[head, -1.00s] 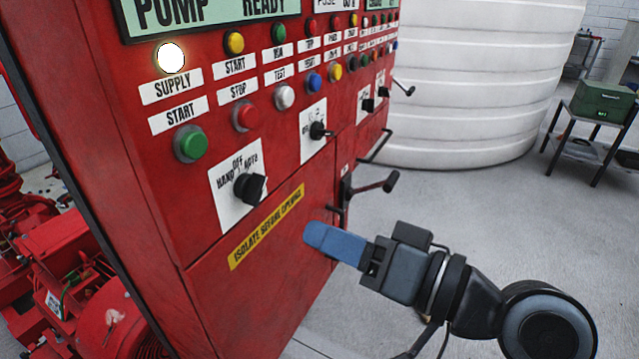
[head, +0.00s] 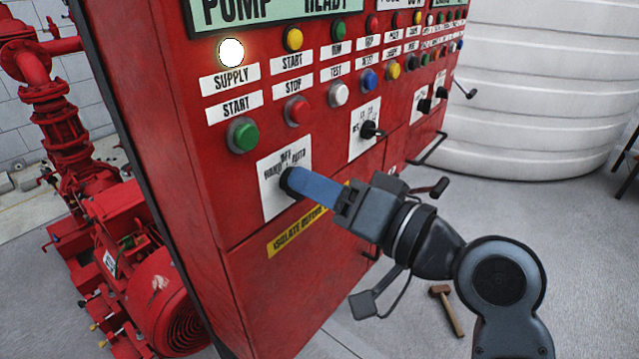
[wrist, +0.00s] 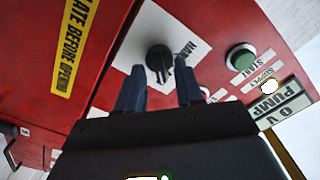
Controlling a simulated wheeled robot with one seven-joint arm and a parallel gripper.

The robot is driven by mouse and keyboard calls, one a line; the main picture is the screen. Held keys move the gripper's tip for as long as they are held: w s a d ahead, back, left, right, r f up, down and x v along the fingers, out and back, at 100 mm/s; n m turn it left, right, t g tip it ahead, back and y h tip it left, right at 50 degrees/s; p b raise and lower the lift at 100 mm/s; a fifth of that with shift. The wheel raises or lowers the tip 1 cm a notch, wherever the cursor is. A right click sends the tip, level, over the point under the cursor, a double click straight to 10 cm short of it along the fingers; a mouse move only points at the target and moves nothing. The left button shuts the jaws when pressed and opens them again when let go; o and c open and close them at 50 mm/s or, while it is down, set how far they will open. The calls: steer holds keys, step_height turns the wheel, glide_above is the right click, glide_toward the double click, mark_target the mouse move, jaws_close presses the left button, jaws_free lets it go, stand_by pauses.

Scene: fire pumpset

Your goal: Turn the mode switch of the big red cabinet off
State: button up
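The big red cabinet (head: 215,205) fills the middle of the head view. Its mode switch (head: 290,183) is a black knob on a white plate (head: 271,203) marked HAND, OFF and AUTO. My gripper (head: 295,180) is at the knob and its blue finger covers much of it. In the wrist view the black knob (wrist: 159,60) shows just beyond and between the two fingertips of my gripper (wrist: 162,84). The fingers are apart with a gap between them. I cannot tell whether either finger touches the knob.
A green START button (head: 243,135) and a red STOP button (head: 297,111) sit above the switch plate. Another black switch (head: 369,130) is to the right. Red pump machinery (head: 150,285) stands at left. A hammer (head: 446,308) lies on the floor.

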steer(key=shift+c, duration=0.5)
jaws_close()
steer(key=shift+b, duration=0.3)
steer(key=shift+s+n+b, duration=0.1)
steer(key=shift+n+b, duration=3.6)
steer(key=shift+n, duration=0.6)
steer(key=shift+a, duration=0.1)
steer(key=shift+o, duration=0.5)
jaws_free()
steer(key=shift+r, duration=0.1)
